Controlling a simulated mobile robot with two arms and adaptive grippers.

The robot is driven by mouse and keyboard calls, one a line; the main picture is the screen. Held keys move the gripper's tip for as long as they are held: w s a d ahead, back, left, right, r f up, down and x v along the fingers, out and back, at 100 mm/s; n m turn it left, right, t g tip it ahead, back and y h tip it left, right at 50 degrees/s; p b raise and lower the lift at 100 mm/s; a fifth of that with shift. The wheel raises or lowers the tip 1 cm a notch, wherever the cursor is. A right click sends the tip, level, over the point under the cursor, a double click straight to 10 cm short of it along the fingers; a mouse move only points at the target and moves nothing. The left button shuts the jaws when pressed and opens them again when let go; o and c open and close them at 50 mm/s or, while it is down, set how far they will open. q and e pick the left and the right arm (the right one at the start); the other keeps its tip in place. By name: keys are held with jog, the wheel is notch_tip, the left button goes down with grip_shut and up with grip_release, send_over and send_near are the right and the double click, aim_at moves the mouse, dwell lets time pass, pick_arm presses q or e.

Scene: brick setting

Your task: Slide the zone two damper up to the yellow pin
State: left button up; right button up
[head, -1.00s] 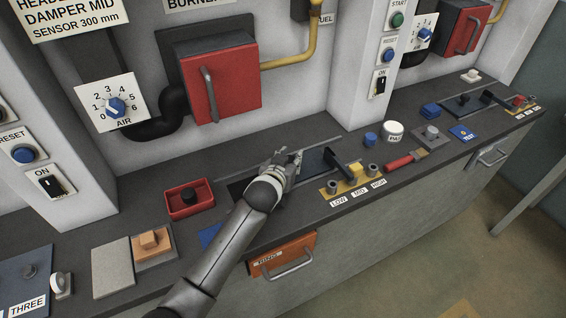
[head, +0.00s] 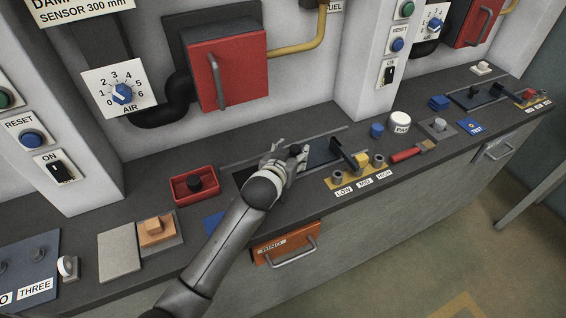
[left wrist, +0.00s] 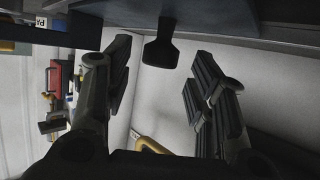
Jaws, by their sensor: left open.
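The zone two damper is a dark blue plate (head: 321,152) lying in a long slot on the worktop, with a black bar at its right end. A black knob (head: 296,149) shows at my left gripper (head: 289,157), left of the plate. The yellow pin (head: 363,160) stands just right of the bar, among grey sockets on a yellow strip above the LOW, MID and HIGH labels. In the left wrist view, my left gripper (left wrist: 162,60) is open, with a dark knob (left wrist: 160,52) between its fingers and apart from both. My right gripper is not in view.
A red tray (head: 194,186) with a black knob lies left of the slot. A red-handled tool (head: 405,156), a white round pot (head: 400,122) and a blue knob (head: 376,130) lie to the right. A red burner box (head: 228,75) hangs on the wall behind.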

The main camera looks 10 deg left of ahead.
pick_arm(q)
jog(key=v, duration=0.8)
jog(key=shift+s, duration=0.3)
